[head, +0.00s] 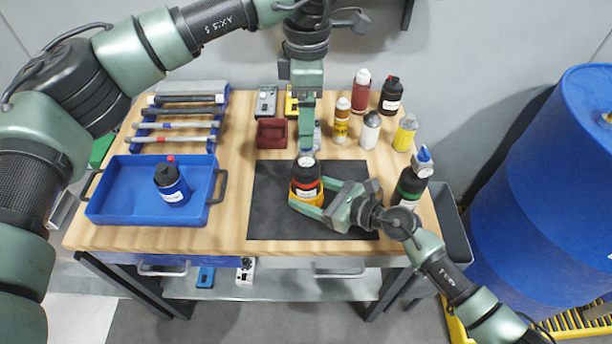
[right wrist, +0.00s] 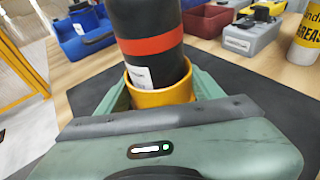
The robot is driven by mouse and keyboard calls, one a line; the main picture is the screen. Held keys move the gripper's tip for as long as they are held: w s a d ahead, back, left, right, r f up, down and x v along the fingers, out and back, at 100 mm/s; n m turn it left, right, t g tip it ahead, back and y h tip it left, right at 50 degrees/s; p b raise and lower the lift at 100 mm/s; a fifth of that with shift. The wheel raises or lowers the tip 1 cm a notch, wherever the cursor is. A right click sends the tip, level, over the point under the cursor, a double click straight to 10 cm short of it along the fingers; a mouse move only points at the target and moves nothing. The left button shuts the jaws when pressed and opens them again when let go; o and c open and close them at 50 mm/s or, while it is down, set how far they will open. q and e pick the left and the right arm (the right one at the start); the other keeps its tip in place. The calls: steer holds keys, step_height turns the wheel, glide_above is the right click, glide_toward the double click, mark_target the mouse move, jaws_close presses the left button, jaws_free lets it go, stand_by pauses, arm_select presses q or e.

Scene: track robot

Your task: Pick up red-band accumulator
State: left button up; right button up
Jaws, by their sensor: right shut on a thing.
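The red-band accumulator (head: 306,174) is a black cylinder with a red band and a pale top. It stands upright over the dark mat, its lower part inside a yellow collar (right wrist: 160,92). In the right wrist view the accumulator (right wrist: 148,45) rises between my fingers. My right gripper (head: 309,198) reaches in from the right and is shut on it low down, its fingers on either side of the yellow collar. My left gripper (head: 307,143) hangs pointing down just behind the accumulator; its fingers show edge-on, so its opening is unclear. The accumulator's underside is hidden.
A blue tray (head: 112,205) holding a blue bottle (head: 171,184) stands left on the wooden table. A dark red box (head: 271,134) and several bottles stand behind the dark mat (head: 268,222). A green-band bottle (head: 411,186) stands close to my right forearm. A blue drum (head: 545,190) is right.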

mark_target(306, 157)
arm_select(q)
step_height(306, 157, down, 6)
steer(key=shift+r, duration=0.1)
steer(key=shift+s+f, duration=0.15)
steer(key=shift+f, duration=1.2)
steer(key=shift+s+f, duration=0.1)
steer(key=shift+f, duration=1.2)
steer(key=shift+r, duration=0.1)
jaws_close()
